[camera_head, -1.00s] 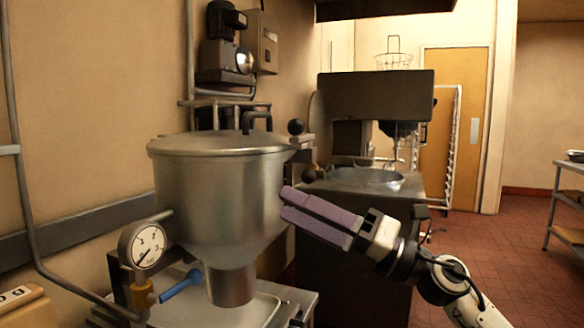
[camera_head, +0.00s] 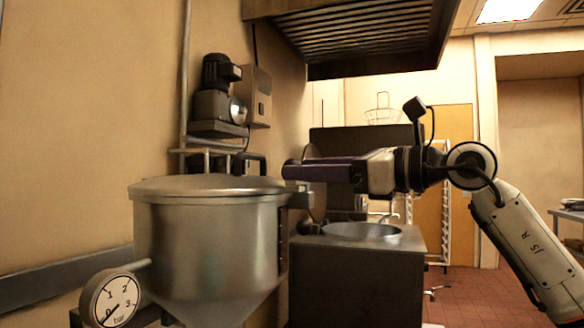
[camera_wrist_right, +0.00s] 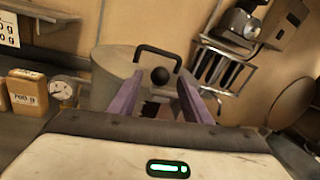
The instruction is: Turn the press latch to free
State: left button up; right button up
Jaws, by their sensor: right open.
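A lever with a round black knob (camera_head: 291,169) is at the right side of the steel hopper (camera_head: 210,240); I cannot tell its latch position. My right gripper (camera_head: 302,169) reaches in from the right, its purple fingers level with the knob. In the right wrist view the black knob (camera_wrist_right: 160,76) lies in the gap between the two open fingers of my right gripper (camera_wrist_right: 160,92); contact cannot be told. A second dark knob (camera_head: 306,228) sits lower, beside the hopper. My left gripper is not in view.
A pressure gauge (camera_head: 112,299) stands at the hopper's lower left. A motor unit (camera_head: 216,95) is on the wall behind. A sink basin (camera_head: 362,231) is right of the hopper, under my arm. A vent hood (camera_head: 350,35) hangs above.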

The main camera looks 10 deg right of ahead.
jog(key=shift+x, duration=1.85)
grip_shut()
